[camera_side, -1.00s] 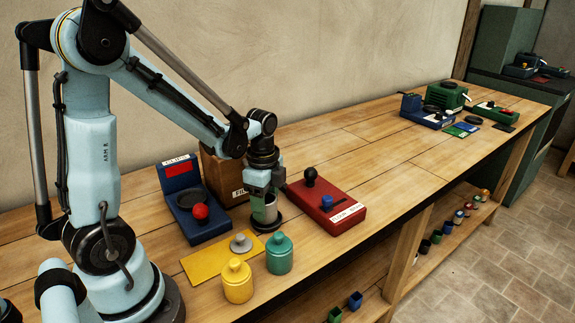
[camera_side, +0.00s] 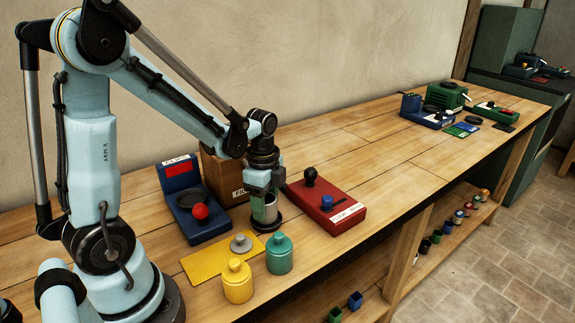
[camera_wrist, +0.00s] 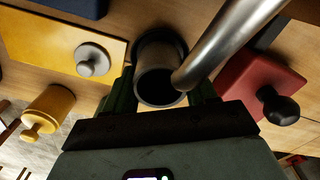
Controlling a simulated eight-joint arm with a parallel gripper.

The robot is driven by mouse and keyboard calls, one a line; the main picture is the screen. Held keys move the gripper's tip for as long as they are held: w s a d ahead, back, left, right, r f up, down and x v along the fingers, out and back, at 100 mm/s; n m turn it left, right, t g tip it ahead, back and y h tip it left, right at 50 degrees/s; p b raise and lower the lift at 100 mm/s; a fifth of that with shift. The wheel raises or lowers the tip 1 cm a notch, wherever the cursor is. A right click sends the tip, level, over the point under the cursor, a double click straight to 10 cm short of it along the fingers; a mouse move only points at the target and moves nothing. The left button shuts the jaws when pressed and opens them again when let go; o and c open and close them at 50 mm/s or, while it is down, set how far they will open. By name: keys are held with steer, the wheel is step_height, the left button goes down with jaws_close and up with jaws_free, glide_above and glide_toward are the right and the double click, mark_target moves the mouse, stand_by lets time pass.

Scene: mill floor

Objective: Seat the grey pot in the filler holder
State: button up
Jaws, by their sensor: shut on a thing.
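The grey pot (camera_side: 264,211) is upright and lidless between the fingers of my gripper (camera_side: 264,197). In the wrist view the open mouth of the pot (camera_wrist: 160,82) is dark inside, with a green finger on each side. The dark round filler holder (camera_side: 268,227) is directly under the pot, in front of the brown filler box (camera_side: 222,178). The pot's bottom is at the holder; I cannot tell whether it rests fully in it. A metal tube (camera_wrist: 225,45) crosses the right edge of the pot's mouth in the wrist view.
A yellow mat (camera_side: 205,265) bears a grey lid (camera_side: 241,243). A yellow pot (camera_side: 238,283) and a teal pot (camera_side: 279,256) stand near the front edge. A blue device (camera_side: 205,228) is at left, a red one (camera_side: 335,212) at right.

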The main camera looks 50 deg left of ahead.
steer(key=shift+f, duration=0.65)
steer(key=o, duration=1.2)
steer(key=shift+r, duration=0.1)
step_height(320, 180, up, 11)
stand_by(0.5)
steer(key=s+d+n+t, duration=0.3)
steer(key=d+n+t, duration=0.4)
steer(key=n, duration=0.5)
steer(key=shift+d+r, duration=0.25)
steer(key=shift+d, duration=0.75)
